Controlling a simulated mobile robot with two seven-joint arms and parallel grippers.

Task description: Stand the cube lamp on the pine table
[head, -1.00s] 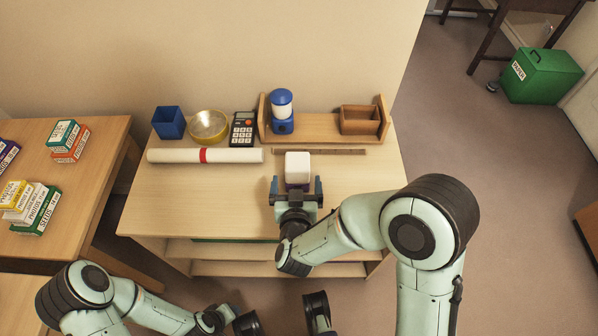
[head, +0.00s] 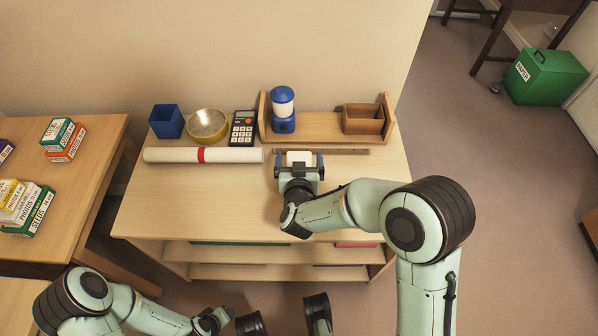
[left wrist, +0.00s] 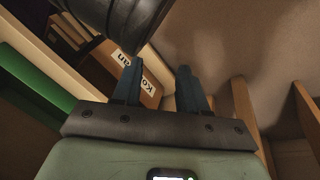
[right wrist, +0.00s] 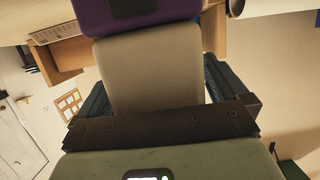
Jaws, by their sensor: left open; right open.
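The cube lamp has a white cube shade (head: 299,156) and stands on the light wood table with shelves below (head: 190,205). My right gripper (head: 299,163) is open, one finger on each side of the lamp, and hides its lower part in the head view. In the right wrist view the shade (right wrist: 155,75) fills the space between the fingers, with its purple base (right wrist: 165,18) beyond. I cannot tell whether the fingers touch it. My left gripper (left wrist: 159,66) is open and empty, low near the shelves. Which table is the pine one is unclear.

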